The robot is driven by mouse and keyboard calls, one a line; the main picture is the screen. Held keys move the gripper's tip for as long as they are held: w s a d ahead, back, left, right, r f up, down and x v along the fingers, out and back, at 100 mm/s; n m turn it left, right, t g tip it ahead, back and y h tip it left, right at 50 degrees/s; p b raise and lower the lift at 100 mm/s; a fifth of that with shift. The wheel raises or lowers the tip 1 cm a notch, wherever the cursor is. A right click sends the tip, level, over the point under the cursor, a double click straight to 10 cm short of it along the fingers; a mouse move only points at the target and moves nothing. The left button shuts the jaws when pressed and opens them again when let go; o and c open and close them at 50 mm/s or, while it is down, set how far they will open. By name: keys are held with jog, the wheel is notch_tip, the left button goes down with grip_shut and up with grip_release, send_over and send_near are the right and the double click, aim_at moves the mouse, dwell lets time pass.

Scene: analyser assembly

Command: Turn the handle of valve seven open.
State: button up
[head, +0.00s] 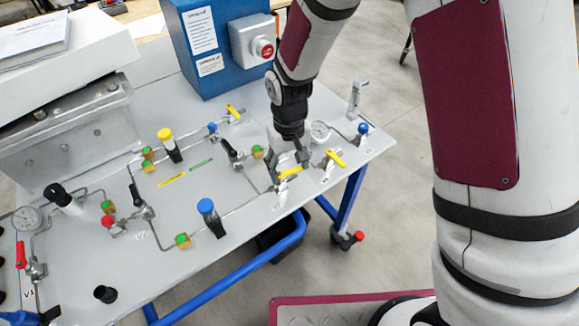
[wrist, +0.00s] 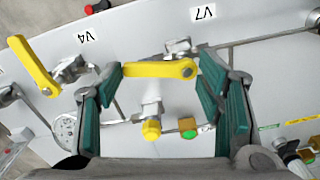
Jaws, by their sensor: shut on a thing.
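The yellow lever handle of valve seven (wrist: 150,69) shows in the wrist view just below the "V7" label (wrist: 203,13). It lies across the picture, roughly along the pipe beside it. My gripper (wrist: 160,82) has one teal-padded finger at each end of the handle and is shut on it lengthwise. In the head view my gripper (head: 288,158) reaches down from above to the same yellow handle (head: 290,172), near the table's front edge. The fingers partly hide the valve there.
Valve V4 with its yellow handle (head: 336,157) stands close to the right, also in the wrist view (wrist: 34,66). A pressure gauge (head: 320,131) is behind it. A blue-topped part (head: 207,206) and pipes are to the left. A blue box with a red button (head: 263,48) stands behind.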

jog(key=shift+w+a+n, duration=0.1)
jog(key=shift+w+n, duration=0.05)
jog(key=shift+n, duration=0.55)
jog(key=shift+w+a+n, duration=0.1)
jog(key=shift+w+n, duration=0.05)
jog(key=shift+n, duration=0.55)
jog(key=o, duration=1.1)
jog(key=shift+o, duration=0.2)
jog(key=shift+r, duration=0.1)
notch_tip(320, 180, up, 12)
